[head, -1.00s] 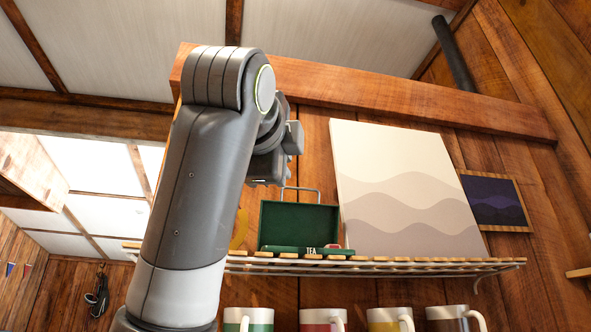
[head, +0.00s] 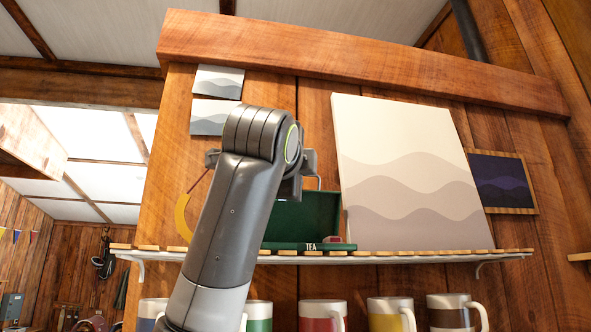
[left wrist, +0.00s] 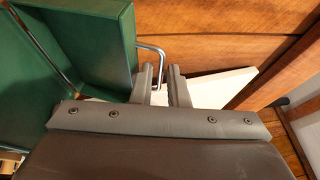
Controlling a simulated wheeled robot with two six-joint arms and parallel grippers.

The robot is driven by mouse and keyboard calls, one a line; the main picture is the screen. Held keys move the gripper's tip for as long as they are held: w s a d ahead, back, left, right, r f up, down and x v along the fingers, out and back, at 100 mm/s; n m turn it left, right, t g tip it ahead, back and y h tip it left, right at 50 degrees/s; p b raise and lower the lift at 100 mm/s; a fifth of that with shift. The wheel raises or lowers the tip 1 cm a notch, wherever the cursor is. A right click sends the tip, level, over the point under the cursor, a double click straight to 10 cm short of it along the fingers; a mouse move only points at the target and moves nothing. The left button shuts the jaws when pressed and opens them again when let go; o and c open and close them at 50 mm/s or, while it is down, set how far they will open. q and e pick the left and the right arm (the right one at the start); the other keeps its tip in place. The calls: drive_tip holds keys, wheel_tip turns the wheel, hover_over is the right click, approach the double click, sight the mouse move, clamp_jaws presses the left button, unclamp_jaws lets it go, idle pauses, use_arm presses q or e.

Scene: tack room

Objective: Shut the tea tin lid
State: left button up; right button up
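The green tea tin (head: 290,246), labelled TEA, sits on the slatted wall shelf. Its lid (head: 318,212) is open and stands upright at the back, with a wire handle on its top edge. In the left wrist view the green lid (left wrist: 100,40) is at upper left and the wire handle (left wrist: 151,47) reaches down to my left gripper (left wrist: 160,85). The gripper's two fingers are apart, with the handle's end at or between them; contact cannot be told. In the head view my arm hides most of this gripper and the tin's left part. My right gripper is out of view.
A tall wave-patterned panel (head: 400,170) leans right of the tin. A small reddish item (head: 338,243) lies by the tin's right front. A yellow curved object (head: 183,217) is at left. Several mugs (head: 388,314) stand below the shelf (head: 420,254). The shelf's right end is clear.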

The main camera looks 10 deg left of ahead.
use_arm(q)
clamp_jaws()
idle(1.2)
